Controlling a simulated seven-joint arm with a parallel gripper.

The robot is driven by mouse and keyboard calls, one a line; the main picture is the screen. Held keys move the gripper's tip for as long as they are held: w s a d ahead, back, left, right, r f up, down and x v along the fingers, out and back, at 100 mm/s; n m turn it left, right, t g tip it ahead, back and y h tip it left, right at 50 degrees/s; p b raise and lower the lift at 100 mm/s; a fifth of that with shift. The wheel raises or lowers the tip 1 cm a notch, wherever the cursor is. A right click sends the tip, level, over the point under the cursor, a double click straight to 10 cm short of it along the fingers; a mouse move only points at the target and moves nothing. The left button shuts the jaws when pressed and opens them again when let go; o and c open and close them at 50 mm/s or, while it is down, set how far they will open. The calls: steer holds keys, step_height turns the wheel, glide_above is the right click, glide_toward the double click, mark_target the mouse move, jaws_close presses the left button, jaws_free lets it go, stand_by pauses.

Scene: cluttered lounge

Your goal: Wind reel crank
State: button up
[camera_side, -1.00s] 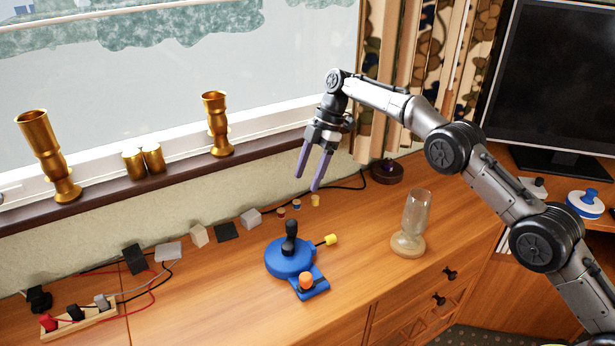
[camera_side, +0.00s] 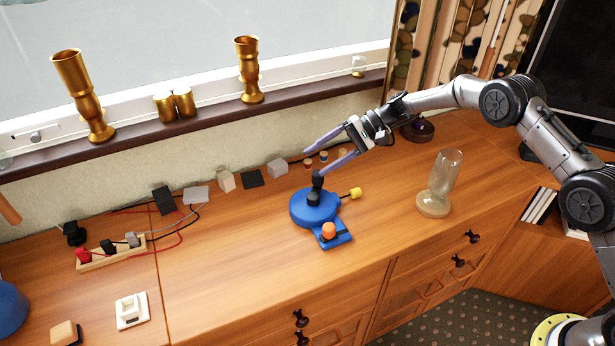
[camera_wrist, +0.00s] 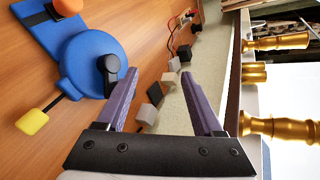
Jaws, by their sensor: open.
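The blue round reel (camera_side: 312,208) sits on the wooden counter, with a black crank (camera_side: 316,187) upright on top. An orange knob (camera_side: 328,230) is on its blue base plate, and a yellow-ended rod (camera_side: 355,193) sticks out to the right. My gripper (camera_side: 316,161) is open and empty, its purple fingers pointing left, behind and above the crank. In the wrist view, the reel (camera_wrist: 90,62) and crank (camera_wrist: 110,72) lie left of my gripper (camera_wrist: 160,75). The crank is outside the jaws, close to the left fingertip; I cannot tell whether they touch.
A glass on a wooden base (camera_side: 440,185) stands to the right. Several small blocks line the wall, including a grey one (camera_side: 277,168). A power strip (camera_side: 110,253) with cables lies left. Gold goblets (camera_side: 249,72) stand on the sill.

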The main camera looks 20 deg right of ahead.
mark_target(316, 186)
steer(key=f+m+t, duration=0.1)
steer(key=m, duration=0.3)
steer(key=d+f+m+t, duration=0.1)
steer(key=m, duration=0.4)
steer(key=d+f+m+t, duration=0.1)
steer(key=m, duration=0.3)
steer(key=shift+d+f+m+t, duration=0.25)
steer(key=shift+f+m+t, duration=0.05)
steer(key=shift+f+m, duration=0.1)
steer(key=shift+w+a+f+m+t, duration=0.15)
steer(key=shift+w+a+f+m, duration=0.45)
steer(key=shift+a, duration=0.3)
steer(key=shift+w+a+f+m+t, duration=0.1)
steer(key=shift+w+a+f+m, duration=0.25)
steer(key=shift+a+f+m, duration=0.35)
steer(key=shift+w+a+f+m+t, duration=0.15)
steer(key=shift+w+a+f+m, duration=0.3)
steer(key=shift+a+f, duration=0.45)
steer(key=shift+a+r, duration=0.15)
steer(key=shift+r, duration=0.05)
jaws_close()
